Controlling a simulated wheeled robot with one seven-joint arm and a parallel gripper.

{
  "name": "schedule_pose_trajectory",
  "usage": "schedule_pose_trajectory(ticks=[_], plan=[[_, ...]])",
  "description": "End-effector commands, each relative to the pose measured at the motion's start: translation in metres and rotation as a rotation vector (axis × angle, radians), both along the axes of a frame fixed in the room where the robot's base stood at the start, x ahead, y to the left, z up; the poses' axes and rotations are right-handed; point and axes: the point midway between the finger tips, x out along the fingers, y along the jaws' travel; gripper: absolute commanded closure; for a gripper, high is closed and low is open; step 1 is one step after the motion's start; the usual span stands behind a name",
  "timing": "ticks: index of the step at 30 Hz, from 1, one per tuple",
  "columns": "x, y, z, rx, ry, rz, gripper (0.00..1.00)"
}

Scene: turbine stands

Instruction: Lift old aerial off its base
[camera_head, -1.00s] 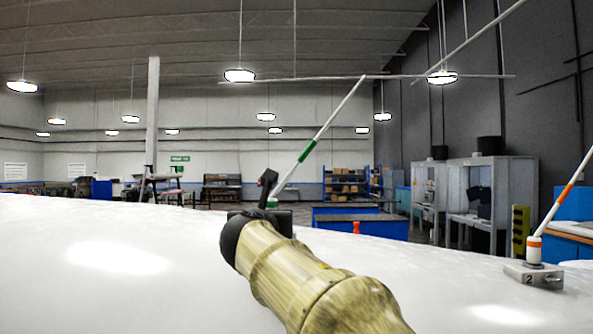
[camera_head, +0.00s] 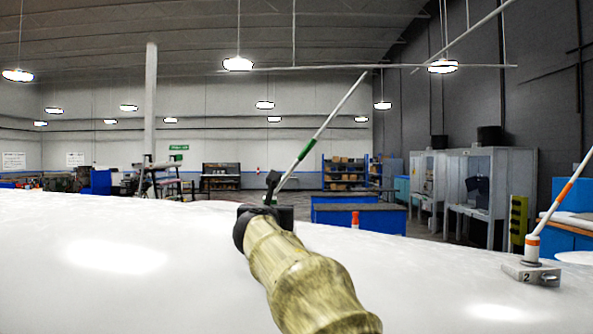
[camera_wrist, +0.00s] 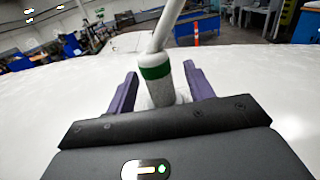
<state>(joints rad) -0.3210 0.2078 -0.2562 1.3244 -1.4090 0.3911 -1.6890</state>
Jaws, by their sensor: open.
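A white aerial with a green band (camera_head: 305,150) leans up to the right beyond my gripper in the head view. Its thick white foot with a green ring (camera_wrist: 155,72) stands between my fingers in the wrist view. My gripper (camera_wrist: 160,88) is open, with one purple finger on each side of the foot; gaps show, and contact cannot be made out. In the head view my gripper (camera_head: 268,205) hides the aerial's bottom. A second aerial with an orange band (camera_head: 565,192) stands at the right on a grey block marked 2 (camera_head: 528,273).
The white curved surface (camera_head: 110,255) is bare around my arm. Blue benches (camera_head: 362,220), an orange-red post (camera_head: 355,219) and grey cabinets (camera_head: 480,190) stand beyond its edge.

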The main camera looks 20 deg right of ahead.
Motion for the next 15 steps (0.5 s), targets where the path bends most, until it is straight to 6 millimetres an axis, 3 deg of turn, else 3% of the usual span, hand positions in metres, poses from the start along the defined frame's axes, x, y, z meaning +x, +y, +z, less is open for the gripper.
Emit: schedule_pose_trajectory(ticks=[15], plan=[[0.0007, 0.0059, 0.0001, 0.0, 0.0, 0.005, 0.47]])
